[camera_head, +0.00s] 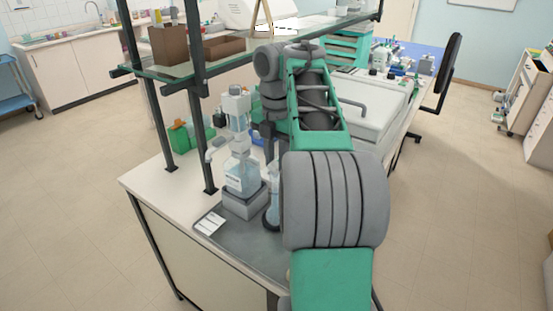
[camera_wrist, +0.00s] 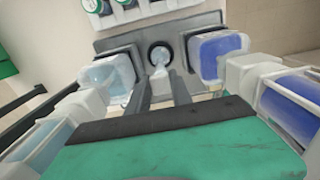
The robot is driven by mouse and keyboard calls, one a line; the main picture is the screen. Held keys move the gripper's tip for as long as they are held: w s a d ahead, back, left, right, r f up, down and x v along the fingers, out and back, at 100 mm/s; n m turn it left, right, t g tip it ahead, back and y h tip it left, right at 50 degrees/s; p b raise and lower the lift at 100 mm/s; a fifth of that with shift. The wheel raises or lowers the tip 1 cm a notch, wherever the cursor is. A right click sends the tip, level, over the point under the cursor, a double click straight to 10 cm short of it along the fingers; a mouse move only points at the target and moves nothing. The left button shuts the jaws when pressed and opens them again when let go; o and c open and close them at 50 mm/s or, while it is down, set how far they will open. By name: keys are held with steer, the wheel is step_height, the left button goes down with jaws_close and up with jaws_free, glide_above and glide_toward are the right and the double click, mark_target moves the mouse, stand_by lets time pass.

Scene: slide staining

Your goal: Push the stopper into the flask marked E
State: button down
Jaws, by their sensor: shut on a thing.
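In the wrist view, my gripper (camera_wrist: 161,78) has its two dark fingers a little apart, shut on a small, pale, clear piece that looks like the stopper (camera_wrist: 160,71). It lines up with a clear flask (camera_wrist: 159,54) inside a dark round ring. The stopper and the flask overlap here, so I cannot tell whether they touch. In the head view, a flask with pale blue liquid (camera_head: 272,211) stands partly hidden behind my arm. My fingertips and the stopper are hidden there. I cannot read a letter E on any flask.
A dispenser bottle (camera_head: 241,174) stands on a grey block left of my arm. In the wrist view, bottles with light blue (camera_wrist: 110,77) and dark blue liquid (camera_wrist: 217,55) flank the flask closely. A glass shelf (camera_head: 215,57) with dark posts rises at the left.

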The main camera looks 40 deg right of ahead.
steer(key=shift+f+b, duration=0.6)
stand_by(0.7)
stand_by(0.4)
steer(key=c, duration=0.7)
jaws_free()
steer(key=shift+r, duration=0.1)
step_height(320, 180, up, 6)
steer(key=p, duration=0.6)
steer(key=shift+c, duration=0.3)
jaws_close()
